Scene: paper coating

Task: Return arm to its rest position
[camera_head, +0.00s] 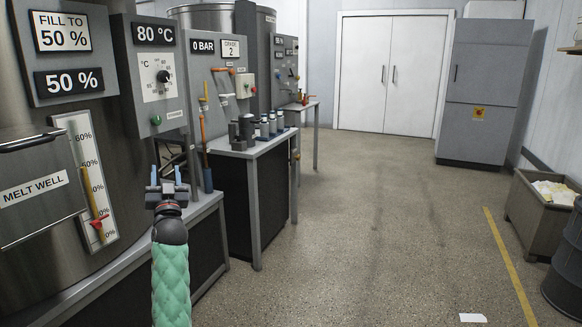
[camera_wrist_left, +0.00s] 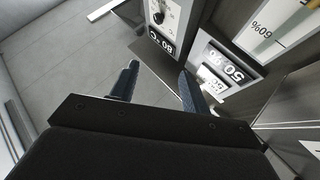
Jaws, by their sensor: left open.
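My left gripper (camera_head: 167,176) is raised in front of the machine panels in the head view, at the end of my arm with its green padded sleeve. Its two blue fingers point up and stand apart, with nothing between them. In the left wrist view the open fingers (camera_wrist_left: 157,82) also show empty, with the 80 °C panel and the 50 % display beyond them. The gripper appears clear of the panels. My right gripper is not in view.
The melt well (camera_head: 35,200) with its red-marked gauge stands at the left. A temperature panel (camera_head: 157,80) and a side table (camera_head: 262,146) with several small containers stand beyond. A bin of paper (camera_head: 535,212) and a dark barrel (camera_head: 568,265) are at the right. The middle floor is clear.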

